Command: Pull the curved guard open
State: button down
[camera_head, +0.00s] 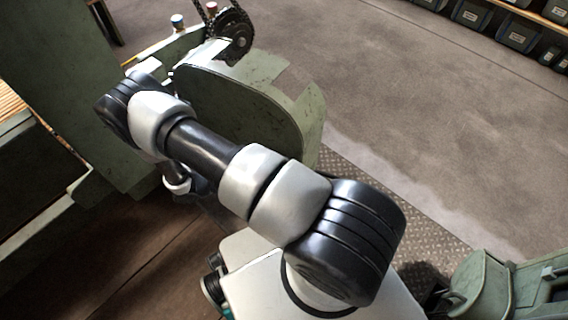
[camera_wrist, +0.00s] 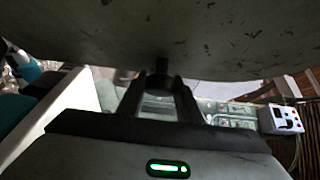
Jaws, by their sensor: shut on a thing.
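The curved guard (camera_head: 304,118) is a worn green cover with a rounded rim, in the middle of the head view behind my arm. In the wrist view the guard (camera_wrist: 230,35) fills the top as a large scuffed surface. A short dark knob or handle post (camera_wrist: 161,65) sticks down from it. My gripper (camera_wrist: 160,80) is shut on this post, its two dark fingers on either side of its lower end. In the head view my arm hides the near part of the guard, and the grip itself cannot be made out there.
A chain and sprocket (camera_head: 236,40) show beyond the guard's far end. A green machine body (camera_head: 60,80) stands at the left. A green machine part (camera_head: 485,285) is at lower right. Open concrete floor (camera_head: 430,120) lies to the right. A control box (camera_wrist: 283,119) shows in the wrist view.

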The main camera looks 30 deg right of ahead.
jog(key=c, duration=1.3)
grip_release()
jog(key=v, duration=1.7)
jog(key=shift+a, duration=0.25)
